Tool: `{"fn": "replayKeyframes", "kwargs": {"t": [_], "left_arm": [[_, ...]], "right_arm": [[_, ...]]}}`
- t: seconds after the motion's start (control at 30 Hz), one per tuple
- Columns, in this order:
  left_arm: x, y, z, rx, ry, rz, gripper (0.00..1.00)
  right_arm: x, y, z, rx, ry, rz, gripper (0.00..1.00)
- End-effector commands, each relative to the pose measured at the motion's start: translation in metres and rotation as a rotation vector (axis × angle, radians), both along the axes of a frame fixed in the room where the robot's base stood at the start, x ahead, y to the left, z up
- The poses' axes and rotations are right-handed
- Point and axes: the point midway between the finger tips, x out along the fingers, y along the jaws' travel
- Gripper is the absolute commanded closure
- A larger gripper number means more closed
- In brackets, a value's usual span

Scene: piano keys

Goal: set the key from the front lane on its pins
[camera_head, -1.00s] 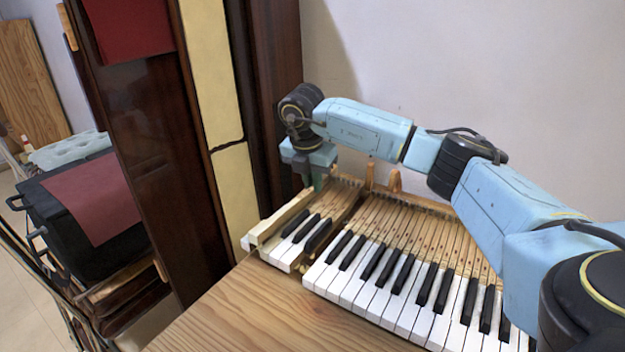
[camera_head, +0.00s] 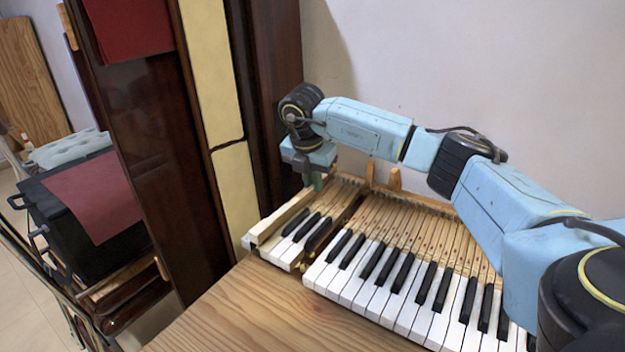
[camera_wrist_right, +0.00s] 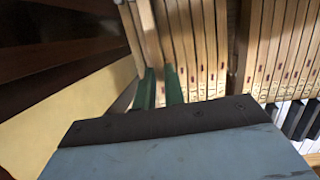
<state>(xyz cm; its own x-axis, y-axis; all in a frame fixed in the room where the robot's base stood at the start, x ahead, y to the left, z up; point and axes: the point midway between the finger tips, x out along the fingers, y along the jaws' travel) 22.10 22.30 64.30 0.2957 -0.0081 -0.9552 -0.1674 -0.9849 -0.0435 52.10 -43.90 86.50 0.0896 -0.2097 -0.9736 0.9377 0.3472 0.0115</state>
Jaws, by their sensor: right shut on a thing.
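My right gripper (camera_head: 316,182) is at the far left end of the keyboard, pointing down, near the back of the keys. In the right wrist view its two green fingertips (camera_wrist_right: 160,88) are shut on a long pale wooden key (camera_wrist_right: 150,42). In the head view this key (camera_head: 282,216) lies at the left edge of the key row, its front end by the piano's side. It looks slightly higher than the keys beside it. The pins under it are hidden, so I cannot tell whether it sits on them. My left gripper is not in view.
A few seated keys (camera_head: 300,240) lie just right of the held key. A dark gap (camera_head: 346,213) separates them from the long main row (camera_head: 400,290). The dark piano side (camera_head: 275,100) rises close to the left. The wooden table top (camera_head: 240,315) in front is bare.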

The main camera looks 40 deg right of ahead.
Motion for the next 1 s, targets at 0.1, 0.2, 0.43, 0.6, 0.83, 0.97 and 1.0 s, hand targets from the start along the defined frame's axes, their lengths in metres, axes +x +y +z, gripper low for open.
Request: {"fn": "replayKeyframes", "kwargs": {"t": [0.1, 0.2, 0.43, 0.6, 0.83, 0.97, 1.0], "left_arm": [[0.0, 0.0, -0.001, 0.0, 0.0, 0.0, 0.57], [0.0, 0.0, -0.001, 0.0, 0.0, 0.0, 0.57], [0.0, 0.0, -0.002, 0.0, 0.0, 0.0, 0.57], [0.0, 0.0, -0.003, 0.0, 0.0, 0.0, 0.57], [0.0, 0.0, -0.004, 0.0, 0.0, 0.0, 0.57], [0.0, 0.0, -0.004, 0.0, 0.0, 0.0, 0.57], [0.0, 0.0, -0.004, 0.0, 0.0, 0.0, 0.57]], "right_arm": [[0.0, 0.0, -0.002, 0.0, 0.0, 0.0, 1.0], [0.0, 0.0, -0.003, 0.0, 0.0, 0.0, 1.0], [0.0, 0.0, -0.007, 0.0, 0.0, 0.0, 1.0], [0.0, 0.0, -0.01, 0.0, 0.0, 0.0, 1.0], [0.0, 0.0, -0.011, 0.0, 0.0, 0.0, 0.83], [0.0, 0.0, -0.011, 0.0, 0.0, 0.0, 0.83], [0.0, 0.0, -0.011, 0.0, 0.0, 0.0, 0.83]]}}
